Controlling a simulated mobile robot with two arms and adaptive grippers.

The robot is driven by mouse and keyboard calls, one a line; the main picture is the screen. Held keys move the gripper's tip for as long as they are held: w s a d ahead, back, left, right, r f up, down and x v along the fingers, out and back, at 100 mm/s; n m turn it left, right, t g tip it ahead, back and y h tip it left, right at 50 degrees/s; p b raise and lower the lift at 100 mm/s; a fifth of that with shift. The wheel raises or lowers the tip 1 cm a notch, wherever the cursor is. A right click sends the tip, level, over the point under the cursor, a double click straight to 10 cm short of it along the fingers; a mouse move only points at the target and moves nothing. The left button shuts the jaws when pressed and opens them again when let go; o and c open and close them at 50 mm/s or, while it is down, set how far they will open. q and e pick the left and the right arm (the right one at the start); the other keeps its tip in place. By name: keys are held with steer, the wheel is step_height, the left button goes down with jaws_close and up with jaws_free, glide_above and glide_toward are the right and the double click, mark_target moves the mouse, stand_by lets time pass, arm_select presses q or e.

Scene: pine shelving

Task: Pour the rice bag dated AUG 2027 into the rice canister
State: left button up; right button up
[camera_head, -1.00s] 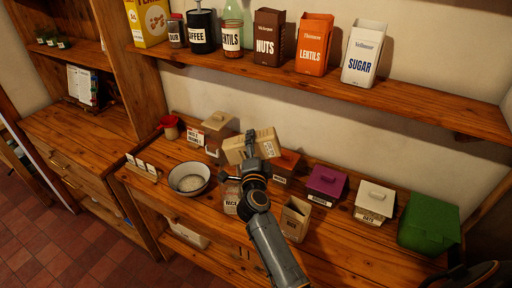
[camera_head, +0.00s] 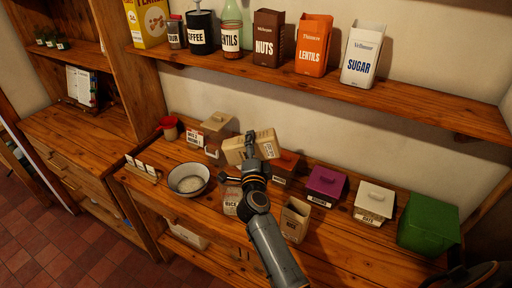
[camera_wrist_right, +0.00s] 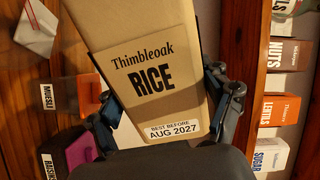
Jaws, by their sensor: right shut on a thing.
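My right gripper (camera_head: 250,152) is shut on a tan rice bag (camera_head: 262,145), held above the counter toward its back. In the right wrist view the same bag (camera_wrist_right: 150,75) reads "Thimbleoak RICE" and "BEST BEFORE AUG 2027", between the two fingers. A container with a white label that seems to read RICE (camera_head: 231,204) stands on the counter, partly hidden by my right arm; it may be the rice canister. A tan open-topped package (camera_head: 295,220) stands to the right of my arm; its small label is hard to read. My left gripper is not in view.
A grey bowl (camera_head: 189,179) stands left of my arm. The upper shelf (camera_head: 300,75) holds several packages and jars.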

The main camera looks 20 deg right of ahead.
mark_target(263, 160)
steer(key=shift+s+d+f+m, duration=0.1)
steer(key=shift+d+f+m, duration=0.15)
steer(key=shift+f+m, duration=0.25)
steer(key=shift+s+d+f+m, duration=0.1)
steer(key=shift+d+m, duration=0.05)
steer(key=shift+m, duration=0.25)
steer(key=f+m+b, duration=0.2)
steer(key=d+f+m+b, duration=0.1)
steer(key=m+b, duration=0.1)
steer(key=shift+s+f, duration=0.25)
steer(key=shift+f, duration=0.05)
steer(key=shift+d+f+m, duration=0.15)
steer(key=shift+m, duration=0.25)
